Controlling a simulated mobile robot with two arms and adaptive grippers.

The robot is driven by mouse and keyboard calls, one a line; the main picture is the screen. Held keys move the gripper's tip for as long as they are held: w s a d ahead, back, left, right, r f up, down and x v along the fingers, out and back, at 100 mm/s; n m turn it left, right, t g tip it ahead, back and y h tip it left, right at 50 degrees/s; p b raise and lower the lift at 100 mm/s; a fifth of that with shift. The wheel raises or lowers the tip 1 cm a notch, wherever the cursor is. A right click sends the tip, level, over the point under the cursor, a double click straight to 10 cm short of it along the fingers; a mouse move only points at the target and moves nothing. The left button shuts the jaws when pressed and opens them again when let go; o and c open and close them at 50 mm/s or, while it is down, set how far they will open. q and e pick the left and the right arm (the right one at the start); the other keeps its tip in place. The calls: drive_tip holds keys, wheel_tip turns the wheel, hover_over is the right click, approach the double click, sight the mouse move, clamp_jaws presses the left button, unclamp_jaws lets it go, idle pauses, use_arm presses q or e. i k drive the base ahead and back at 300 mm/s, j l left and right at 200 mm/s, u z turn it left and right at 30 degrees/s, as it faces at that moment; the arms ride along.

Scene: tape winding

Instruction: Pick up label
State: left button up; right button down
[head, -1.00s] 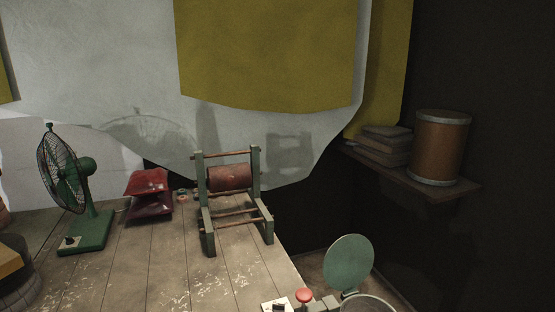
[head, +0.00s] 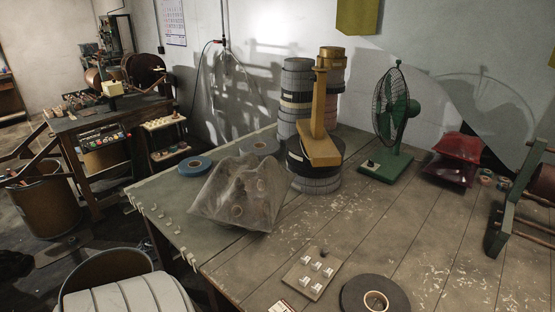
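No thing can be told for sure as the label. A small board (head: 308,274) with several small white pieces lies near the front of the wooden table. A small white and red item (head: 281,306) is cut off by the bottom edge of the head view, just below the board. I cannot tell whether either is or carries the label. Neither of my grippers shows in the head view.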

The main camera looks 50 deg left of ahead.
sight(304, 281)
drive_tip(key=j+u, duration=0.1)
drive_tip(key=u, duration=1.25)
